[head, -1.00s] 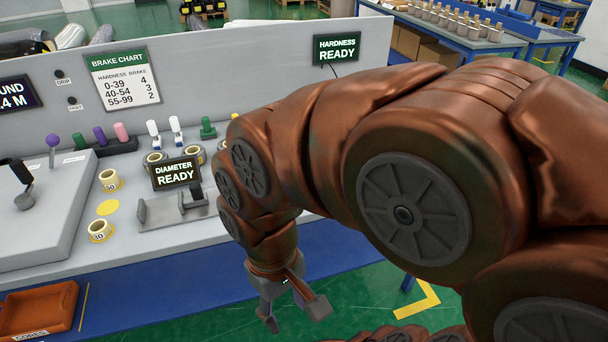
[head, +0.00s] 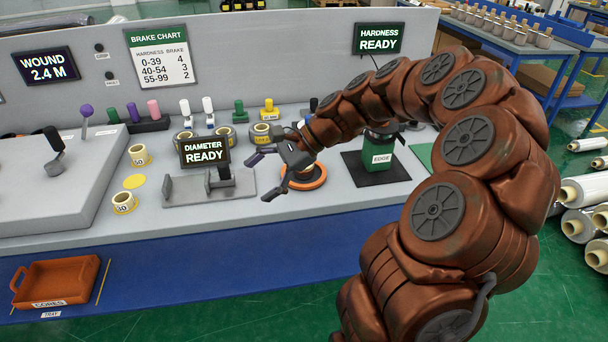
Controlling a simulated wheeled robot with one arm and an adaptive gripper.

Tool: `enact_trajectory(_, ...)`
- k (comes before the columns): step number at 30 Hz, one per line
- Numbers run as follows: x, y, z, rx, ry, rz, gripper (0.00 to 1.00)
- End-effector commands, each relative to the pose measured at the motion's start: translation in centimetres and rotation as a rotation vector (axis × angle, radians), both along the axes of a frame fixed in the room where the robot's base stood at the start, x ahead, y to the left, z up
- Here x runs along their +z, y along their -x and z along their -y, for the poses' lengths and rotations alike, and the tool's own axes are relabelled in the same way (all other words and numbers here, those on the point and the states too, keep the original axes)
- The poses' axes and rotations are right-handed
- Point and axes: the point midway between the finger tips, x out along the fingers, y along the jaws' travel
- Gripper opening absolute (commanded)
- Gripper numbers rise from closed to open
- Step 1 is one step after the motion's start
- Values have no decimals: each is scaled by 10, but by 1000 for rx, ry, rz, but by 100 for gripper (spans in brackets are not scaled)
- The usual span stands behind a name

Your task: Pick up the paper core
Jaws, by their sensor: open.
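No item is labelled as a single paper core, and I cannot tell which one it is. An orange tray labelled CORES (head: 56,281) sits low at the front left and looks empty. My gripper (head: 263,177) is open and empty above the bench, right of that display. Its fingers point left, just beside an orange round base (head: 303,178) that it partly hides.
A grey gauge cradle (head: 208,190) stands under the display. A green EDGE post (head: 381,160) on a black mat stands behind my arm. Coloured pegs (head: 132,112) line the back panel. Wrapped rolls (head: 585,190) lie at the right.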

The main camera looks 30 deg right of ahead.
Motion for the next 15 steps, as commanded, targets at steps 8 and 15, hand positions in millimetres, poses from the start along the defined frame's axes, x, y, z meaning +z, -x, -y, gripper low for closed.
enact_trajectory(8,-47,-42,140,-487,-306,-125,83)
enact_trajectory(15,-74,-41,213,-710,-454,-183,83)
